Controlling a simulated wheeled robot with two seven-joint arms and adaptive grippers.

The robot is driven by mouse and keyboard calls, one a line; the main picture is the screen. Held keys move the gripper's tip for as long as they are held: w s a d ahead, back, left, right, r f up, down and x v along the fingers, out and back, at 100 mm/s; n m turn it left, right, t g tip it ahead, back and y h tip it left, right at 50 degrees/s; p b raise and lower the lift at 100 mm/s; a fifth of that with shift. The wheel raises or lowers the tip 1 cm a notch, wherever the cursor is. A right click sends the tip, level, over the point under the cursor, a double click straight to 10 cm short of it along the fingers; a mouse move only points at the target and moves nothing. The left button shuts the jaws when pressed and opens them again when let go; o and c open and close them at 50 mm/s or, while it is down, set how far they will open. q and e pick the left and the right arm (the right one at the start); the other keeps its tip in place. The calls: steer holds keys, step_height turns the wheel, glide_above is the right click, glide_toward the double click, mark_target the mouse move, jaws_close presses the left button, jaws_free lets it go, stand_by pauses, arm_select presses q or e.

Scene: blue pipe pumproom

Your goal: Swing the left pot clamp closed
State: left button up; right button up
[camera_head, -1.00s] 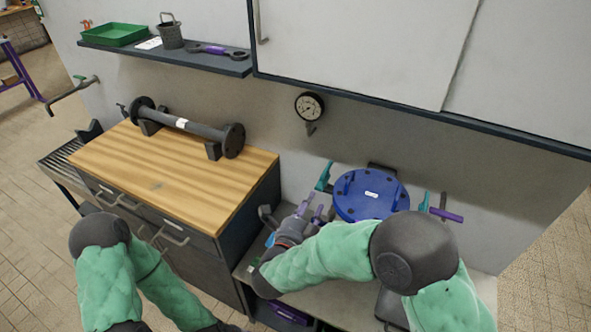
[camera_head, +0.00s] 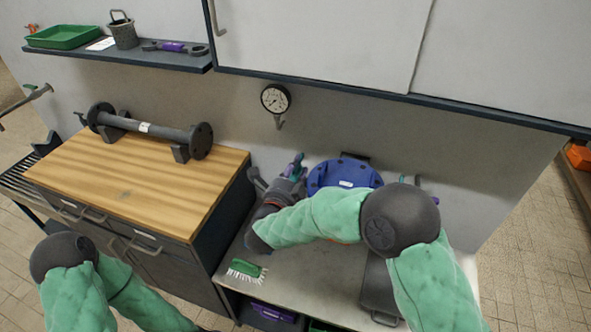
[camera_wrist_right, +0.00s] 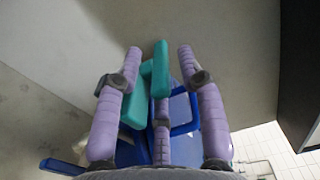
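The blue pot (camera_head: 345,174) with its bolted lid stands on the grey bench against the wall; my right forearm covers its lower front. The left pot clamp (camera_head: 298,159) is teal and stands at the pot's left edge. In the right wrist view the clamp (camera_wrist_right: 159,68) rises between my purple fingers, with blue pot parts (camera_wrist_right: 182,110) behind it. My right gripper (camera_head: 291,174) is at this clamp. In the wrist view its fingers (camera_wrist_right: 158,60) are spread on both sides of the teal piece, with gaps visible. My left gripper is out of view.
A green brush (camera_head: 246,268) lies on the bench (camera_head: 300,275) front left. The wooden-topped cabinet (camera_head: 130,180) with a flanged pipe stands left. A gauge (camera_head: 275,99) hangs on the wall, below the white wall cabinet (camera_head: 320,40).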

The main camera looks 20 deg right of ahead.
steer(key=shift+w+d, duration=0.1)
steer(key=shift+w, duration=0.05)
steer(key=shift+c, duration=0.3)
jaws_close()
steer(key=n+y+b, duration=0.1)
steer(key=n+t+y+b, duration=0.1)
steer(key=y, duration=0.1)
steer(key=shift+d+f+t, duration=0.1)
steer(key=shift+d+t, duration=0.2)
steer(key=n+y+b, duration=0.1)
steer(key=n+t+y+b, duration=0.1)
steer(key=y+b, duration=0.1)
steer(key=shift+s+n, duration=0.2)
steer(key=shift+n, duration=0.1)
steer(key=shift+y, duration=0.3)
